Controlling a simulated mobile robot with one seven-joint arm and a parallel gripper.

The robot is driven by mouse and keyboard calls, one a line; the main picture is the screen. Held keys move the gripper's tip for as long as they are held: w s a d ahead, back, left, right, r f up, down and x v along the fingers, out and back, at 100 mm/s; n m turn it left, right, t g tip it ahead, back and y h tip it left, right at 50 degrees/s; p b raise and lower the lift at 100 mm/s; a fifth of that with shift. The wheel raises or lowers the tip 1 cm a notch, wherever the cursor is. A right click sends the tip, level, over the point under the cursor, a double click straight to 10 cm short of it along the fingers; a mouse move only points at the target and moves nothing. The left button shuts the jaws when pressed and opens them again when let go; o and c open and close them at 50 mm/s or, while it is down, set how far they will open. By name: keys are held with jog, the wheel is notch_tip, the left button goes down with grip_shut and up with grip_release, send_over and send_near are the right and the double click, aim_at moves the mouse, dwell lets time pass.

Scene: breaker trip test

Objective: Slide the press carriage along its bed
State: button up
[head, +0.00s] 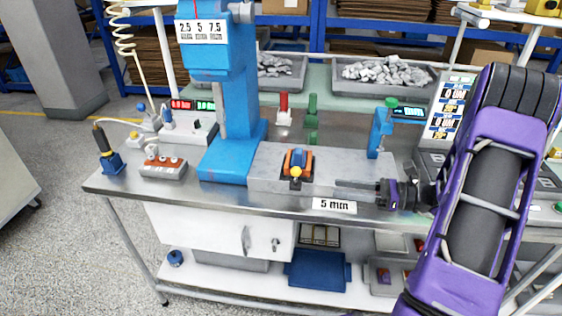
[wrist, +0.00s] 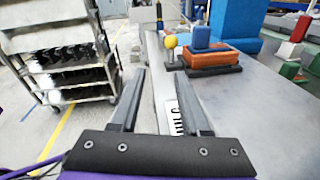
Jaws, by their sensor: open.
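The press carriage (head: 299,160) is a small orange and blue block with a yellow ball knob (head: 296,172) on its near side. It sits on the grey bed (head: 262,160), to the right of the blue press (head: 234,115). In the wrist view the carriage (wrist: 210,56) is ahead and right of the fingers, with the yellow knob (wrist: 171,42) on a short post. My gripper (head: 340,188) is open and empty, pointing left along the bench's front edge, right of the carriage and apart from it. It also shows in the wrist view (wrist: 160,78).
A "5 mm" label (head: 334,205) is on the bench front below my fingers. A red-buttoned control box (head: 163,168) sits left of the press. A small blue stand (head: 381,130) is behind my gripper. A wheeled rack (wrist: 62,62) stands left in the wrist view.

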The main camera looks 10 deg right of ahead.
jog(key=w+a, duration=0.4)
jog(key=a, duration=0.3)
jog(key=w+a+m+t, duration=0.1)
jog(key=w+a, duration=0.4)
jog(key=a, duration=0.1)
jog(key=shift+a+r+t, duration=0.3)
jog(key=shift+a+r, duration=0.05)
jog(key=shift+r, duration=0.1)
grip_shut()
dwell(1.0)
